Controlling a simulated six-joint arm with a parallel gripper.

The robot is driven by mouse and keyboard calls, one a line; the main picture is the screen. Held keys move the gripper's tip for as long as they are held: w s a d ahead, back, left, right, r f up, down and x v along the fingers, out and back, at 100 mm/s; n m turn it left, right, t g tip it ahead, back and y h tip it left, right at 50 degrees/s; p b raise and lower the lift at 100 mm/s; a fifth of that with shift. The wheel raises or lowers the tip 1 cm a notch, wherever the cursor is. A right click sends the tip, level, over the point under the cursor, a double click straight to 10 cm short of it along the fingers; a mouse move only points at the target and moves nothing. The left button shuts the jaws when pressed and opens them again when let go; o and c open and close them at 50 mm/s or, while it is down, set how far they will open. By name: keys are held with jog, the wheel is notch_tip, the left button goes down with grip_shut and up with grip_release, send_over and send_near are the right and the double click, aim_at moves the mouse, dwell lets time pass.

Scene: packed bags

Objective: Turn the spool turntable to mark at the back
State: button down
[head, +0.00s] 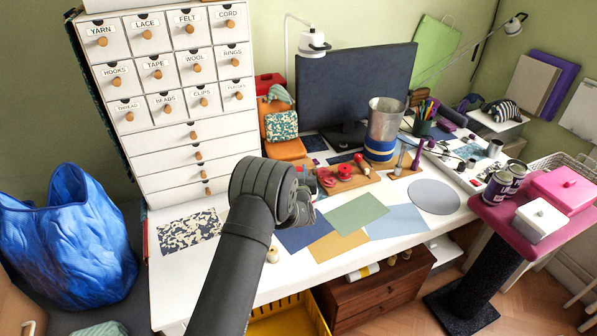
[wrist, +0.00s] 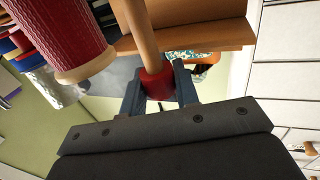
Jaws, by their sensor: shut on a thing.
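The spool turntable (head: 366,179) is a light wooden piece with red spools (head: 345,171) on the white table, just beyond my gripper. In the wrist view my gripper (wrist: 156,82) is shut on a red-tipped wooden peg (wrist: 137,22), with a dark finger on each side of the red end. A large red spool (wrist: 70,38) is close on the left of the peg, and an orange-brown wooden board (wrist: 205,32) lies behind it. In the head view my wrist hides the fingers and part of the turntable. I cannot make out the mark.
A metal bucket (head: 385,118) and a dark monitor (head: 354,83) stand behind the turntable. A white drawer cabinet (head: 165,100) rises at the left. Flat coloured sheets (head: 356,215) lie in front and right of it. An orange box (head: 285,149) stands behind left.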

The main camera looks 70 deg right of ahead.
jog(key=shift+n+t+y, duration=3.1)
jog(key=shift+t+y, duration=0.1)
jog(key=shift+t, duration=0.4)
jog(key=shift+n+t+y, duration=0.65)
jog(key=shift+n+y, duration=0.45)
jog(key=shift+y, duration=0.5)
jog(key=shift+n+t+y, duration=0.65)
jog(key=shift+n+y, duration=0.45)
jog(key=shift+y, duration=0.5)
jog(key=shift+w+r+n+y, duration=0.15)
jog(key=shift+n+y, duration=0.45)
jog(key=shift+y, duration=0.3)
jog(key=c, duration=1.1)
grip_release()
jog(key=s, duration=0.8)
jog(key=s+a, duration=0.1)
jog(key=s, duration=0.3)
jog(key=shift+s, duration=0.1)
